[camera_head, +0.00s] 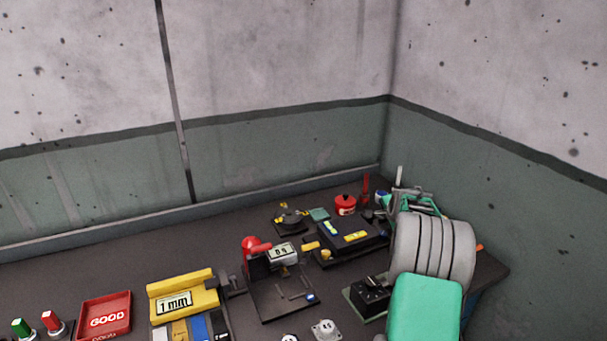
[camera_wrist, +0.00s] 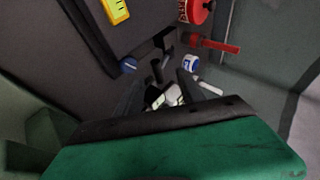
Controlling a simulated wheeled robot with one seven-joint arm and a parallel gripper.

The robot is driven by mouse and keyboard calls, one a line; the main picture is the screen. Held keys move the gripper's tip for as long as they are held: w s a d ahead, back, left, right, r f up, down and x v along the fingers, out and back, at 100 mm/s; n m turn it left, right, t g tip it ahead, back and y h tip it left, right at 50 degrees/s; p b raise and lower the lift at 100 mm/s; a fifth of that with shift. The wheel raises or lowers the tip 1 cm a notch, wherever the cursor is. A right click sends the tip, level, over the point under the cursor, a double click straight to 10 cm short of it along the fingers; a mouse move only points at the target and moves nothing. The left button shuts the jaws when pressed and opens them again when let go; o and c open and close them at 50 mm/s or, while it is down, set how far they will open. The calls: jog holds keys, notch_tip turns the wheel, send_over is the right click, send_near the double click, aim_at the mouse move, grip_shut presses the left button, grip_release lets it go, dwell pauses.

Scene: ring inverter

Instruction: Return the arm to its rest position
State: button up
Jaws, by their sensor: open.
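My arm reaches over the right end of the dark workbench (camera_head: 130,236) in the head view, its grey and green links covering part of the bench. My gripper shows in the wrist view (camera_wrist: 163,88) with its dark fingers spread apart. No object is clearly held between them. Small white and grey items (camera_wrist: 165,97) show behind the fingers; I cannot tell exactly what they are. A blue and white item (camera_wrist: 191,63) lies beside the right finger.
A red pot-like container (camera_head: 345,205) and a red upright part (camera_head: 365,188) stand near the gripper. A dark device with yellow labels (camera_head: 350,240) sits left of my arm. A red GOOD tray (camera_head: 106,316) and yellow 1 mm holder (camera_head: 184,300) stand farther left. Walls close in behind and right.

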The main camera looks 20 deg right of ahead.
jog(key=a+r+n, duration=0.1)
jog(key=a, duration=0.2)
jog(key=a+r+n, duration=0.1)
jog(key=a, duration=0.2)
jog(key=a+r+n+y, duration=0.1)
jog(key=a+r, duration=0.1)
jog(key=a, duration=0.1)
jog(key=shift+s+a, duration=0.1)
jog(key=shift+a, duration=0.3)
jog(key=s+a+r+n+g+y, duration=0.15)
jog(key=s+a+n, duration=0.3)
jog(key=a, duration=0.55)
jog(key=s+a+r+n+g+y, duration=0.1)
jog(key=s+a+r+n, duration=0.3)
jog(key=a, duration=0.6)
jog(key=s+a+f+n+g, duration=0.1)
jog(key=s+a+f+n, duration=0.1)
jog(key=s+a+n, duration=0.2)
jog(key=s+a+f+n+g+y, duration=0.1)
jog(key=s+a+n, duration=0.3)
jog(key=s+a, duration=0.6)
jog(key=s+f, duration=0.1)
jog(key=s, duration=0.6)
jog(key=shift+a+f, duration=0.2)
jog(key=shift+f, duration=0.1)
